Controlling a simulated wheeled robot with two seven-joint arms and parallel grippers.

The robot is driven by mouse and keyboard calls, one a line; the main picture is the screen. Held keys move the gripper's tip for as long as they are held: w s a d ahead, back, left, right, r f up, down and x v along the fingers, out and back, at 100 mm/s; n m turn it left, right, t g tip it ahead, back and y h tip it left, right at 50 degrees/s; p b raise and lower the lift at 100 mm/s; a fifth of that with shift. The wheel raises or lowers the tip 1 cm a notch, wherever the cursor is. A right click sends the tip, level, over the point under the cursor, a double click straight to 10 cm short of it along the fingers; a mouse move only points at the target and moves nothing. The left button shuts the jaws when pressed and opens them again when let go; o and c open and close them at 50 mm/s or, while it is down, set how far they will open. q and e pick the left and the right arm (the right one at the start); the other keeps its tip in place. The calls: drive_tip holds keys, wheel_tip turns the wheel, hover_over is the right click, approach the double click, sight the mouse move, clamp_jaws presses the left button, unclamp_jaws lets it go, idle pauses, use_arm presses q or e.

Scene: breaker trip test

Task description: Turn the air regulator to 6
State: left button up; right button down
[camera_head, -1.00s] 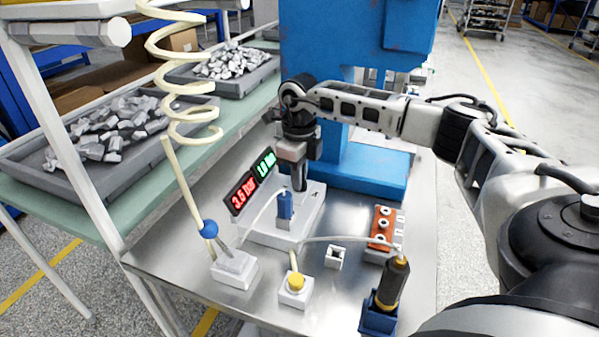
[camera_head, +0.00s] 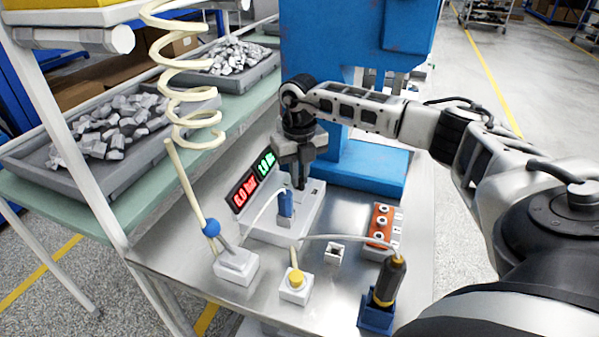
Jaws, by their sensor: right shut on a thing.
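The air regulator unit is a pale box (camera_head: 265,233) on the steel bench, with a blue part (camera_head: 286,203) standing on it. My right gripper (camera_head: 301,183) points down at the back of the box, just right of the blue part. It is shut on the regulator knob, which is mostly hidden by the fingers. My left gripper is not in view.
A lever with a blue ball (camera_head: 211,228), a yellow button box (camera_head: 295,286), a small white socket (camera_head: 335,253), an orange block (camera_head: 381,226) and a dark-handled tool in a blue holder (camera_head: 376,318) surround the unit. A blue machine (camera_head: 365,170) stands behind.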

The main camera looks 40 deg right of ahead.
sight(300, 178)
drive_tip(key=shift+w+r, duration=0.1)
drive_tip(key=shift+r, duration=0.05)
drive_tip(key=c, duration=1.5)
unclamp_jaws()
wheel_tip(300, 178, up, 16)
drive_tip(key=shift+f+b, duration=0.1)
drive_tip(key=shift+b, duration=0.65)
